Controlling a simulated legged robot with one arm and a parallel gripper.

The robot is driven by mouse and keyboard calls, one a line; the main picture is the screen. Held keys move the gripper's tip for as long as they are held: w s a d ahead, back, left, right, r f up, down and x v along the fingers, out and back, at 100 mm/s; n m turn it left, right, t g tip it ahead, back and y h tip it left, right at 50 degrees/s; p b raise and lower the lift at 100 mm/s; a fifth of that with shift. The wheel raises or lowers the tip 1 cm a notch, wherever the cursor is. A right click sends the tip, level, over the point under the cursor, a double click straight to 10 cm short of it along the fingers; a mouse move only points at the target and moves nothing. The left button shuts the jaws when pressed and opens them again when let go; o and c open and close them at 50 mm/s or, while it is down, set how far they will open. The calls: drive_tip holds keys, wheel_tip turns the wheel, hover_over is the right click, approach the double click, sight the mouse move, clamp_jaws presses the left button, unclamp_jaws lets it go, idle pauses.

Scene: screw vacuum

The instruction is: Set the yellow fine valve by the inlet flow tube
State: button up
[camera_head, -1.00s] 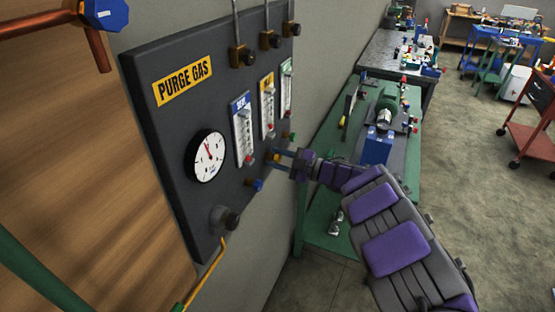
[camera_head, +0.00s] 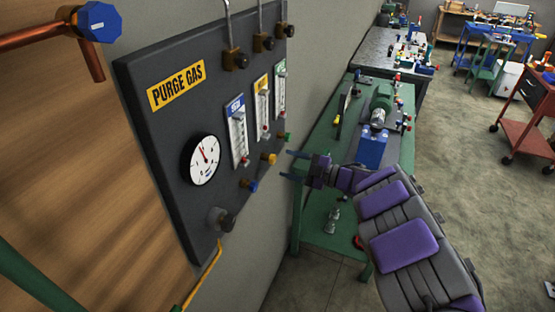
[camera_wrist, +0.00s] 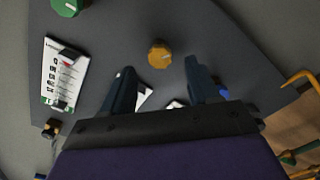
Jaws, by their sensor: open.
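The yellow fine valve (camera_head: 269,159) is a small knob low on the dark purge gas panel (camera_head: 150,130), below the yellow-labelled flow tube (camera_head: 262,107). In the wrist view the yellow knob (camera_wrist: 160,54) sits ahead of my fingers, between their lines, with its pointer mark visible. My gripper (camera_head: 297,166) is open and empty, to the right of the knob and apart from it. In the wrist view my gripper (camera_wrist: 160,85) shows both fingers spread. The flow tubes are partly hidden by my fingers there.
A blue knob (camera_head: 250,185) and a green knob (camera_head: 285,137) flank the yellow one. A pressure gauge (camera_head: 201,159) and a grey regulator knob (camera_head: 220,220) are on the panel's left and lower part. A green bench (camera_head: 330,190) stands behind my arm.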

drive_tip(key=p+v, duration=0.1)
drive_tip(key=v, duration=1)
drive_tip(key=shift+w+d, duration=0.1)
drive_tip(key=shift+d, duration=0.05)
